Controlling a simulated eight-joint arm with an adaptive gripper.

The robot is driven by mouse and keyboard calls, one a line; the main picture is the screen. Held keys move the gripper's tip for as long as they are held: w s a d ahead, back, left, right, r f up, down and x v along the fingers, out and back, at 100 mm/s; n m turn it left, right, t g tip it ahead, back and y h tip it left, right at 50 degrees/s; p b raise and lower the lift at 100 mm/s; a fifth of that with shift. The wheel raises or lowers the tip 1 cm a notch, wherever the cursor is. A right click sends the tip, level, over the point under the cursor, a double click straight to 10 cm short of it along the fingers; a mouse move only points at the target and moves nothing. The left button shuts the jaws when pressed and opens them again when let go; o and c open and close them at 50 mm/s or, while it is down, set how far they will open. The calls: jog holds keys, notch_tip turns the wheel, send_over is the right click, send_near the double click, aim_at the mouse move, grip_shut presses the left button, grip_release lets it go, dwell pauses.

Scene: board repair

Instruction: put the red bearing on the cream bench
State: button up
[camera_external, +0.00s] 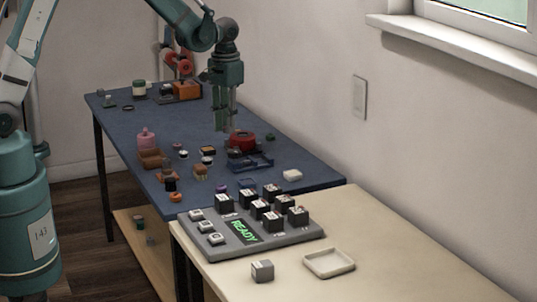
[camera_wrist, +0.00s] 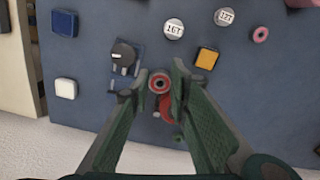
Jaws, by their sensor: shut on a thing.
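The cream bench (camera_external: 400,238) stands nearer the outside camera, at the lower right, away from my gripper.
A larger red object (camera_external: 241,138) and a blue holder (camera_external: 252,163) are close to the gripper. A grey panel reading READY (camera_external: 281,240), a grey cube (camera_external: 262,270) and a shallow cream tray (camera_external: 329,263) are on the cream bench. Its right part is clear.

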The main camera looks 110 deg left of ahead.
jog(key=w+d, duration=0.3)
jog(key=w, duration=0.8)
jog(key=w+d, duration=0.4)
jog(key=w, duration=0.7)
send_over(337, 208)
jog(key=shift+r, duration=0.15)
jog(key=shift+f+b, duration=0.45)
jog(key=shift+f, duration=2.7)
jog(key=shift+f, duration=0.1)
jog(key=shift+f+b, duration=0.35)
jog(key=shift+f, duration=1.4)
jog(key=shift+f, duration=0.15)
